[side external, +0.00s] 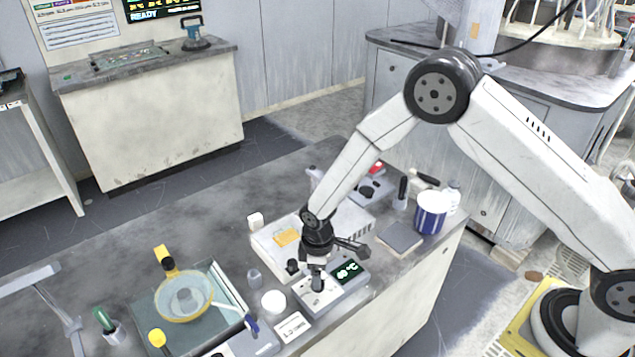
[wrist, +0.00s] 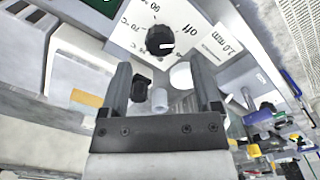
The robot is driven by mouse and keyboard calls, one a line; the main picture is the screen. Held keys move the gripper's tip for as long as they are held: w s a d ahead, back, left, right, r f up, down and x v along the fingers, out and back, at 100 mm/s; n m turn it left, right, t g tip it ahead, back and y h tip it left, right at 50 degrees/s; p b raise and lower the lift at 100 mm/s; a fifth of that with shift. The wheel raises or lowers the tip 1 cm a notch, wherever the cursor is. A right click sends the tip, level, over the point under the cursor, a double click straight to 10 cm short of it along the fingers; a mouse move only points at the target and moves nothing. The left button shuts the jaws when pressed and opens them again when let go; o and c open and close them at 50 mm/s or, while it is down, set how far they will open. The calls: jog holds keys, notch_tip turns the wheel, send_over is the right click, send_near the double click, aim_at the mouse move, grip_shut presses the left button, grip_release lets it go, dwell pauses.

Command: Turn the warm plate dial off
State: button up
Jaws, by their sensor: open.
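The warm plate unit (side external: 338,285) is a light box on the bench with a dark display (side external: 348,270) showing a lit, blurred °C reading. Its dial (wrist: 160,40) is a round black knob with a white mark on its right side, among printed temperatures and the word "off" at its upper right. I cannot tell exactly what the mark lines up with. My gripper (side external: 317,283) points down over the dial, largely hiding it in the side view. In the wrist view my gripper (wrist: 164,75) is open and empty, with the dial beyond and between its fingertips.
A flat white unit (side external: 270,240) with an orange label adjoins the warm plate. A white round lid (side external: 273,303), a small cup (side external: 254,277) and a "2.0 mm" card (side external: 292,327) lie close left. A blue-and-white tub (side external: 431,213) and a dark pad (side external: 400,238) are to the right.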

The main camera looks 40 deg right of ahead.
jog(key=shift+r, duration=1.65)
jog(key=shift+d, duration=0.1)
jog(key=shift+d+r, duration=0.1)
jog(key=shift+r, duration=0.2)
jog(key=s+d+r+m+t, duration=0.2)
jog(key=s+d+r+m, duration=0.7)
jog(key=s+d+r, duration=0.3)
jog(key=s+r, duration=0.2)
jog(key=s, duration=0.1)
jog(key=shift+s+d+r+t, duration=0.2)
jog(key=shift+s+r+t, duration=0.1)
jog(key=shift+s+r, duration=0.05)
